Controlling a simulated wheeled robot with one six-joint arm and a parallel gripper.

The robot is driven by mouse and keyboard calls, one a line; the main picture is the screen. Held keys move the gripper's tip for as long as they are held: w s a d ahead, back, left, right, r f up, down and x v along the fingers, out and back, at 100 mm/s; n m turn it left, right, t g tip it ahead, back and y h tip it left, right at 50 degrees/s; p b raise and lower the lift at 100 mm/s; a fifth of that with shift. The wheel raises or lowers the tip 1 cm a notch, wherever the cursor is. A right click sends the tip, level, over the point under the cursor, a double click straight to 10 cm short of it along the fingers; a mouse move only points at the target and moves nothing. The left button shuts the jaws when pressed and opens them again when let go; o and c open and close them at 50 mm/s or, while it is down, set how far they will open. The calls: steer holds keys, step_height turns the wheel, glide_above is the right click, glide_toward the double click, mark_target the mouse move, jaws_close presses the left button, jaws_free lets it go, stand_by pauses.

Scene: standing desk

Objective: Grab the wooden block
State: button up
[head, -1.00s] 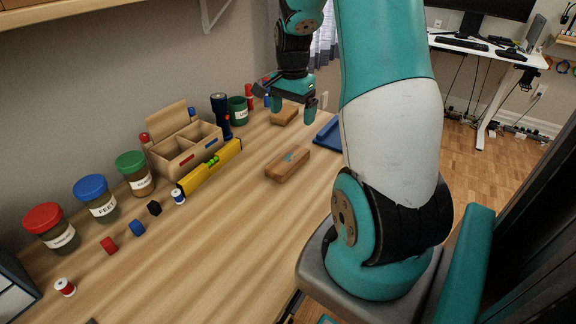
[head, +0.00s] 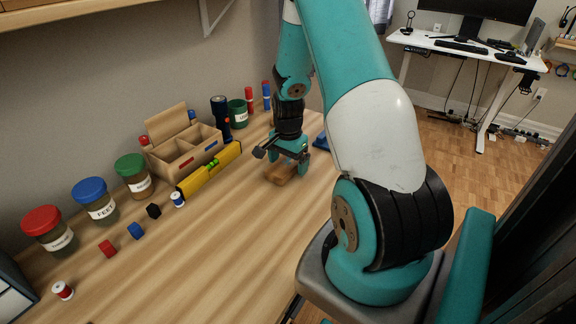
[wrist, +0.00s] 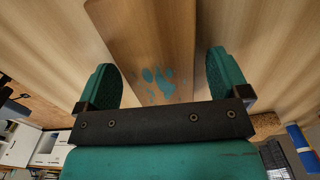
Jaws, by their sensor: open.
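The wooden block (head: 281,173) lies flat on the desk, brown with rounded edges, partly hidden under my gripper in the head view. My gripper (head: 284,160) points down just over it, with its jaws open. In the wrist view the block (wrist: 152,40) runs between the two spread fingers of my gripper (wrist: 162,78), with a teal paw-like mark on its top. Space shows between the block and each finger. I cannot tell how far the fingertips are above the desk.
A yellow spirit level (head: 210,170) and a wooden organizer (head: 168,160) stand left of the block. A dark flashlight (head: 221,117) and a green cup (head: 238,113) stand behind. A blue tray (head: 320,141) is to the right. The desk in front (head: 215,240) is clear.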

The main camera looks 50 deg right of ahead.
steer(key=shift+f, duration=0.15)
steer(key=c, duration=1)
steer(key=shift+c, duration=0.4)
